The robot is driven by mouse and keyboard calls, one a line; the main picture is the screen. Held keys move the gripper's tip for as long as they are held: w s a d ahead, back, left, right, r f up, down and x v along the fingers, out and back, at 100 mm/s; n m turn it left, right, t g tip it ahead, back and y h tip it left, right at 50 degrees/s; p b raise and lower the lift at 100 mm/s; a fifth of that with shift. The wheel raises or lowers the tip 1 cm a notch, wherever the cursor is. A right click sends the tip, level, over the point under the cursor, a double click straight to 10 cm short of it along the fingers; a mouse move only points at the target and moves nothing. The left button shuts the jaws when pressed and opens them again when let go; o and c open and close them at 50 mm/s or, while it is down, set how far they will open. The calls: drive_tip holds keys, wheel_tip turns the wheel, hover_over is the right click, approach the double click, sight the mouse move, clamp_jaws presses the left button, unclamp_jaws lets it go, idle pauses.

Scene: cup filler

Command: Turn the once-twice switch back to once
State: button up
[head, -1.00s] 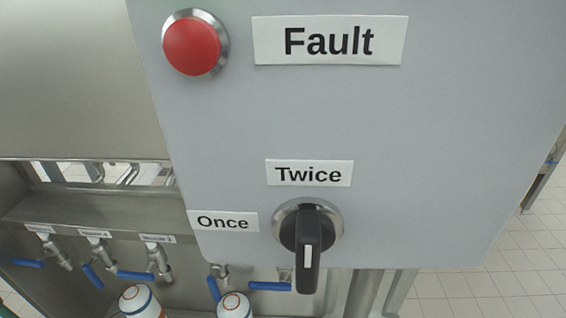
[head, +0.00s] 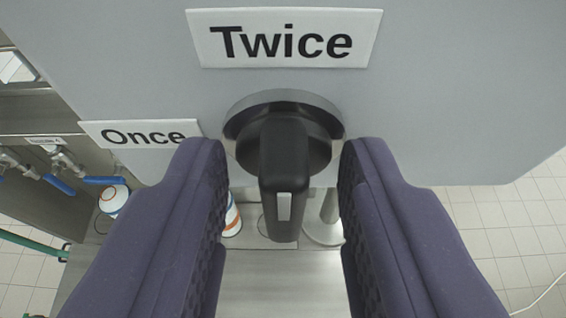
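The once-twice switch (head: 285,165) is a black rotary knob on a round metal collar, set in a grey panel. Its handle juts out toward me and hangs downward, with a white mark near its lower end. The "Twice" label (head: 284,38) is above the knob and the "Once" label (head: 140,133) is to its left. My gripper (head: 283,190) is open, with one purple padded finger on each side of the handle. Gaps show between the handle and both fingers. The left finger slightly covers the right edge of the "Once" label.
The grey control panel (head: 480,90) fills the upper view; its lower edge is just below the knob. Below left are blue-handled taps (head: 60,183) and white containers (head: 114,198). A steel surface (head: 285,283) lies underneath. Tiled floor (head: 505,235) shows at right.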

clamp_jaws()
